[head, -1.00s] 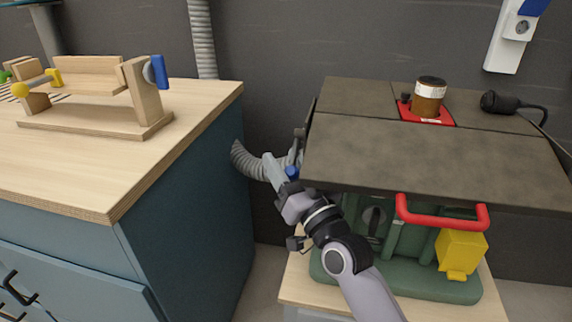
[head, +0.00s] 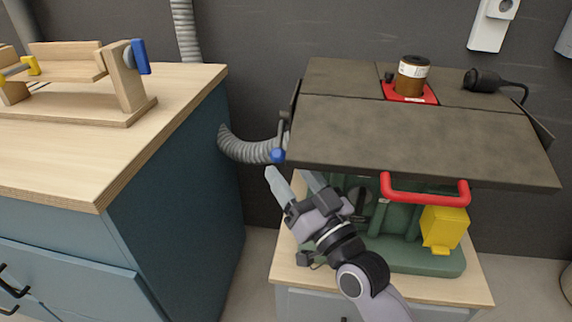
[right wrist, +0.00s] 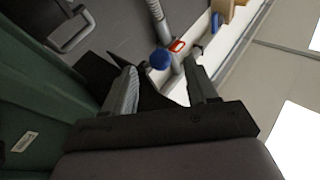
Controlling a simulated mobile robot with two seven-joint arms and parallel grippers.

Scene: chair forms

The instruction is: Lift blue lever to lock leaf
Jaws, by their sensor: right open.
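The lever with a blue ball knob (head: 278,155) hangs at the left edge of the machine's dark top, its grey arm running up from the knob. The knob also shows in the right wrist view (right wrist: 160,60), just beyond and between the fingertips. My right gripper (head: 289,173) is open and empty, just below the knob in the head view. Its fingers also show in the right wrist view (right wrist: 163,78). The leaf (head: 420,135) is the wide dark front panel of the top; whether it is fully level I cannot tell. My left gripper is out of view.
A green machine body with a red bar handle (head: 425,193) and a yellow block (head: 443,228) sits under the top. A grey hose (head: 245,148) passes behind the lever. A wood-topped cabinet (head: 160,105) stands left, bearing a wooden jig with another blue handle (head: 140,57).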

